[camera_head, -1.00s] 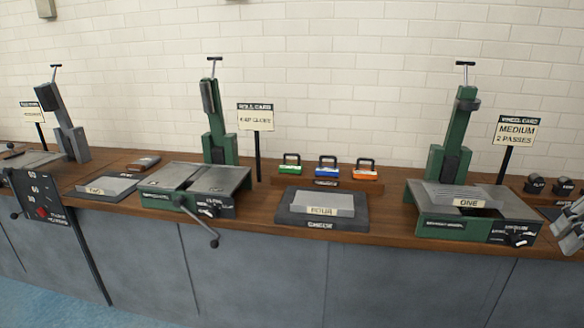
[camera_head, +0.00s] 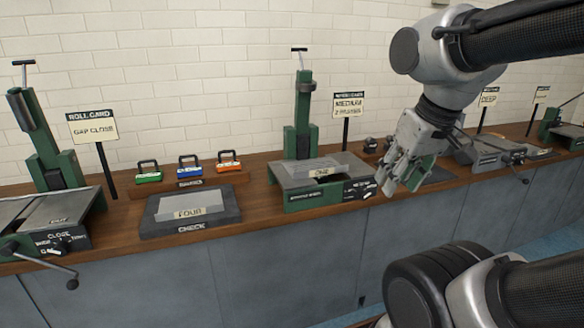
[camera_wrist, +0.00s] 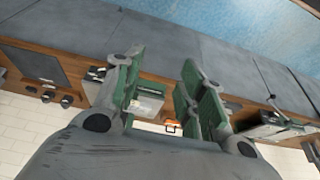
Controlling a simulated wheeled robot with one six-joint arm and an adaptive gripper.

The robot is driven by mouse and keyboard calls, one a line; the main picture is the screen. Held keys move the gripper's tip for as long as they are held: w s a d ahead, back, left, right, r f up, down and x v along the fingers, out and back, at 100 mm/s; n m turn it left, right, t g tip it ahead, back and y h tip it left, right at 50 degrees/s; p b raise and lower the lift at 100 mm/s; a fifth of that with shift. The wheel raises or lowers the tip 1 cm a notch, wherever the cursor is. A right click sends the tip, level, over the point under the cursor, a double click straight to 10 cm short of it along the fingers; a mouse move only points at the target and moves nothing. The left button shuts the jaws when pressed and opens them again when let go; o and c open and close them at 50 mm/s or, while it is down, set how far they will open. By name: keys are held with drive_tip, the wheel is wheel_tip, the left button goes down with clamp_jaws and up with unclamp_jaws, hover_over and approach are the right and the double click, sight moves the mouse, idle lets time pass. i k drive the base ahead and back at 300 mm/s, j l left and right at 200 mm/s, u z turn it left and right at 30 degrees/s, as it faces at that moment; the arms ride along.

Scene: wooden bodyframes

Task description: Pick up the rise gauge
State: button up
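No label legibly reads "rise gauge", so I cannot tell for sure which thing it is. Three small handled blocks stand in a row on a wooden rack (camera_head: 193,186) towards the back of the bench: a green block (camera_head: 149,173), a blue block (camera_head: 190,169) and an orange block (camera_head: 229,163). My gripper (camera_head: 397,183) is at the right, in front of the bench and well away from the blocks. In the wrist view, its green-padded fingers (camera_wrist: 157,98) are apart with nothing held. An orange patch (camera_wrist: 170,126), probably the orange block, shows far off between them.
A grey check plate (camera_head: 165,226) with a plate marked FOUR lies before the rack. A green machine (camera_head: 318,187) with a tall column stands right of it, another (camera_head: 55,225) at the left. Sign posts (camera_head: 105,171) rise behind. The floor before the bench looks clear.

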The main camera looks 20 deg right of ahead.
sight(156, 175)
drive_tip(key=i+j, duration=0.15)
drive_tip(key=j, duration=0.2)
drive_tip(key=i+j, duration=0.15)
drive_tip(key=j, duration=0.25)
drive_tip(key=i+j, duration=0.15)
drive_tip(key=j, duration=0.2)
drive_tip(key=i+j, duration=0.15)
drive_tip(key=j, duration=0.25)
drive_tip(key=i+j, duration=0.15)
drive_tip(key=j, duration=0.2)
drive_tip(key=i+j, duration=0.1)
drive_tip(key=j, duration=0.3)
drive_tip(key=i+j, duration=0.15)
drive_tip(key=j, duration=0.2)
drive_tip(key=i+j, duration=0.15)
drive_tip(key=j, duration=0.2)
